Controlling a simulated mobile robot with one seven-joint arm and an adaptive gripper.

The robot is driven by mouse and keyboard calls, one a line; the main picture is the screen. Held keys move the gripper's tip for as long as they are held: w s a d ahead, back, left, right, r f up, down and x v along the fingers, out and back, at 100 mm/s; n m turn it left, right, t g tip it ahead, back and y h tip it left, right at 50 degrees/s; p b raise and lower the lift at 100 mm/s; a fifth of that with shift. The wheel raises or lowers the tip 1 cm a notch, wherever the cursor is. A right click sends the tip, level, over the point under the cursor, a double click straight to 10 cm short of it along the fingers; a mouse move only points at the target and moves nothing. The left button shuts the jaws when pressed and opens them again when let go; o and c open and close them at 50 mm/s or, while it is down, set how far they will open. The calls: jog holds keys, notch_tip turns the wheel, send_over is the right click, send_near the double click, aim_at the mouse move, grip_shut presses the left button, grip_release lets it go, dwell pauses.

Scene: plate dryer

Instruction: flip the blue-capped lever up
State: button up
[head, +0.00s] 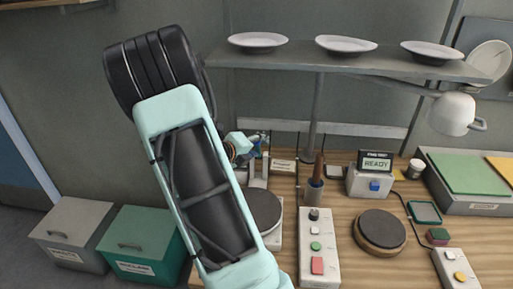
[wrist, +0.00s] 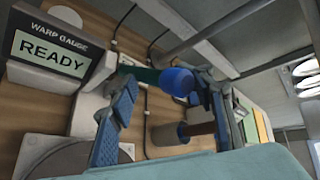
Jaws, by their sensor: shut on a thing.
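The blue-capped lever shows in the wrist view as a round blue cap (wrist: 177,81) on a dark green stem. My gripper (wrist: 165,86) is shut on the lever, with one blue finger on each side of the cap. The exact contact is hard to see. In the head view my gripper (head: 243,147) is at the back left of the wooden bench, beyond my forearm. My arm and fingers hide most of the lever and its mount there, so its angle is unclear.
A shelf (head: 300,58) with several plates runs above the bench. A READY display (head: 376,163), a holder with a brown rod (head: 314,190), a button panel (head: 318,250) and a round dark pad (head: 380,230) stand right of my arm. A READY gauge (wrist: 50,52) shows close by in the wrist view.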

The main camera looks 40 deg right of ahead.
jog(key=shift+w+a+r+p, duration=0.15)
jog(key=shift+a+r+p, duration=0.05)
jog(key=shift+r+p, duration=0.55)
jog(key=shift+w+a+r+p, duration=0.1)
jog(key=shift+a+r+p, duration=0.1)
jog(key=shift+r+p, duration=0.5)
jog(key=w+a+r, duration=0.1)
jog(key=a+r, duration=0.3)
jog(key=r, duration=0.4)
jog(key=shift+w+a, duration=0.2)
jog(key=shift+w, duration=0.2)
jog(key=shift+a, duration=0.1)
jog(key=v, duration=1.2)
jog(key=shift+s, duration=0.1)
jog(key=shift+c, duration=0.5)
